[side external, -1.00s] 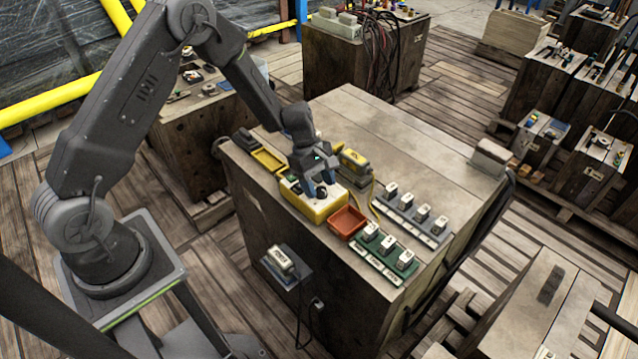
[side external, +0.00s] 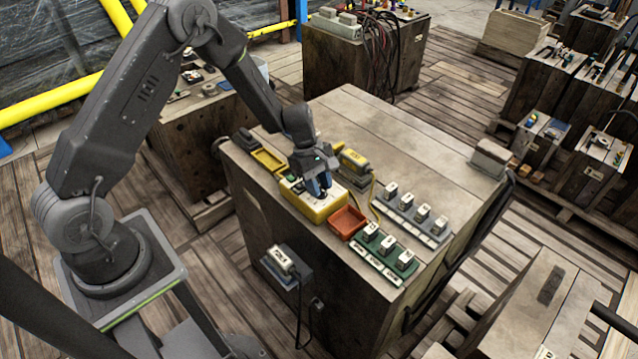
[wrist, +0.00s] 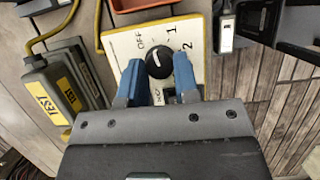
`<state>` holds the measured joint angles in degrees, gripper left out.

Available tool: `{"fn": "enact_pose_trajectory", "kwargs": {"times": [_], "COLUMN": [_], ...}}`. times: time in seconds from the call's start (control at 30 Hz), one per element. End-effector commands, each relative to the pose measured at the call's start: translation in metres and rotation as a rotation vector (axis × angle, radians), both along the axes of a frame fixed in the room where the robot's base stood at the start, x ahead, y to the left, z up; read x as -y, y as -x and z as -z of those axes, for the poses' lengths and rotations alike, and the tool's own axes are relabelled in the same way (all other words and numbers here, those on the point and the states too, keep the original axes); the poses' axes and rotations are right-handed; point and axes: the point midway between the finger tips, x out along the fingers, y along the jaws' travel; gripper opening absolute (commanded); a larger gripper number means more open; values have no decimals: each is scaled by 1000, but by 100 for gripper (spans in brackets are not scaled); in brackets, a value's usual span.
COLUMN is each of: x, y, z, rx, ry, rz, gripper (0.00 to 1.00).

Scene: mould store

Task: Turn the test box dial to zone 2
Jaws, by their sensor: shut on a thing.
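The test box (side external: 317,212) is yellow with a white top and stands near the left edge of the crate top. In the wrist view its white face (wrist: 118,45) carries the marks OFF, 1 and 2 around a round black dial (wrist: 158,60). The dial has a short white mark on it; I cannot tell for sure which label it points at. My gripper (side external: 319,190) is above the box, pointing down. In the wrist view its blue fingers (wrist: 158,72) are shut on the dial, one on each side. Part of the lower face is hidden by them.
An orange tray (side external: 346,222) sits beside the box, with a green rack (side external: 368,257) and a grey rack (side external: 432,238) of small blocks beyond. A yellow unit (side external: 354,163) marked TEST stands behind, trailing a yellow cable.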

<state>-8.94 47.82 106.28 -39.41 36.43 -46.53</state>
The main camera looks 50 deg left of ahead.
Motion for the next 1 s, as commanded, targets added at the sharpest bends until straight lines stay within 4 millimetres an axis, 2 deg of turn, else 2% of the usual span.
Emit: {"fn": "enact_pose_trajectory", "kwargs": {"times": [0.37,1.0], "x": [0,3], "y": [-2,-6], "z": [0,0], "rx": [0,-1], "ry": [1,1], "rz": [163,762], "gripper": [5,5]}}
